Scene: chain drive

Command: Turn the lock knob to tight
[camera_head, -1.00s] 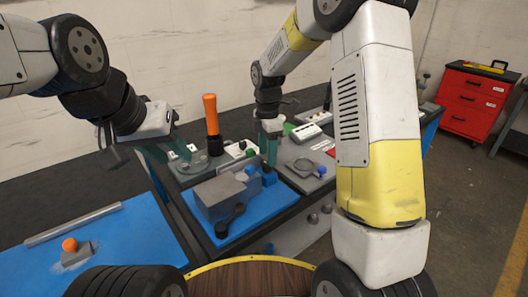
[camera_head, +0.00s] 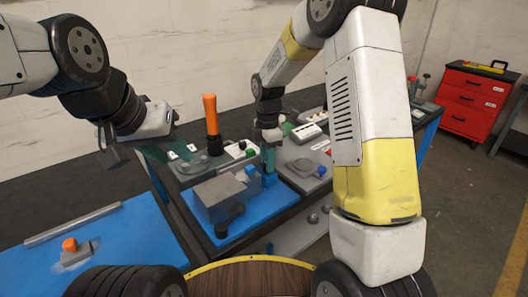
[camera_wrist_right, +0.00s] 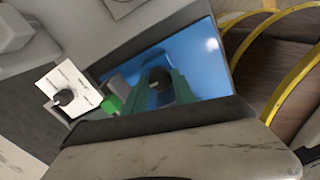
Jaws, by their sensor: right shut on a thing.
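My right gripper (camera_head: 268,160) reaches down at the right end of the grey block (camera_head: 222,197) on the blue plate. In the right wrist view its green fingers (camera_wrist_right: 156,92) are shut on a dark round knob (camera_wrist_right: 158,76) with a light mark on top; I take this as the lock knob. In the head view the fingers and arm hide this knob. I cannot read any tight marking beside it. My left gripper (camera_head: 178,150) hangs at the left above the bench, apart from the block; its finger gap is not clear.
An orange-handled tool (camera_head: 211,122) stands behind the block. A white panel with a black dial (camera_wrist_right: 63,97) and a green knob (camera_wrist_right: 112,104) lie close to my right fingers. A blue mat (camera_head: 130,240) with an orange-topped piece (camera_head: 70,245) is at left. A red cabinet (camera_head: 472,98) stands far right.

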